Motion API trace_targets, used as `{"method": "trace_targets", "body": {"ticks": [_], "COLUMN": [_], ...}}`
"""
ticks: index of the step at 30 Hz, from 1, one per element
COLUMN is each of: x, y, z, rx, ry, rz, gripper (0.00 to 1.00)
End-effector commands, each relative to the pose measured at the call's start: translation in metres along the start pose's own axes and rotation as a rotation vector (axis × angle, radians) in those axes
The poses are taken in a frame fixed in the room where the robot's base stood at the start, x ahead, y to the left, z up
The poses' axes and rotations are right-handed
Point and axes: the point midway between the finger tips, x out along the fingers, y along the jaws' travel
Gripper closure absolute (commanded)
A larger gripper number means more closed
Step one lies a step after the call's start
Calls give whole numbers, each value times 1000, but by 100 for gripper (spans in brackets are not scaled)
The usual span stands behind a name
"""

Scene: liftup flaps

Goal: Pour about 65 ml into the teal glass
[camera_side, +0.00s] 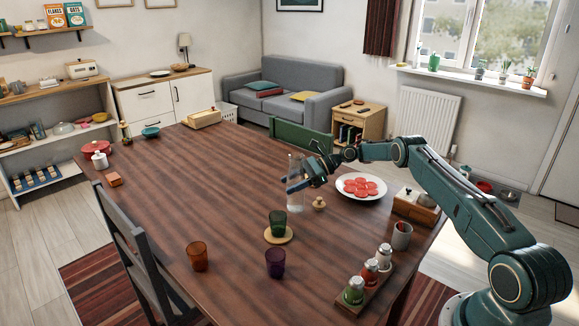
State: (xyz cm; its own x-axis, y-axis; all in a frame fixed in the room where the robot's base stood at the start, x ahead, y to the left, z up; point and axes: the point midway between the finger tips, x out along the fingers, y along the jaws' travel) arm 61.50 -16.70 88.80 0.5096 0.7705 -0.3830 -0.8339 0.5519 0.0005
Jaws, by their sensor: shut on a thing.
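The teal glass (278,222) stands upright on a round light-wood coaster (278,235) in the middle front of the table. My gripper (303,184) is shut on a clear glass bottle (294,198), behind and a little right of the teal glass. The bottle looks upright, and the gripper hides part of it. I cannot tell whether its base touches the table or how much liquid is in it. A small wooden stopper (319,203) sits on the table to the right of the bottle. The inside of the teal glass is too small to read.
An amber glass (198,257) and a purple glass (275,263) stand near the teal glass. A white plate with red slices (343,194) lies right of my gripper. A rack of shakers (357,292) and a grey cup (401,236) stand at the right. The table's left middle is clear.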

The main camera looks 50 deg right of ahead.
Motion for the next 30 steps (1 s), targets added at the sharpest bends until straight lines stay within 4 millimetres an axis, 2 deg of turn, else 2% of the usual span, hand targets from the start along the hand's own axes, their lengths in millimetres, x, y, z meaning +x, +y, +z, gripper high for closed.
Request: {"method": "trace_targets", "body": {"ticks": [20, 30], "x": [6, 6], "y": [2, 3], "z": [-4, -1], "rx": [-21, -108], "ry": [7, 99], "rz": [18, -19], "gripper": [83, 83]}}
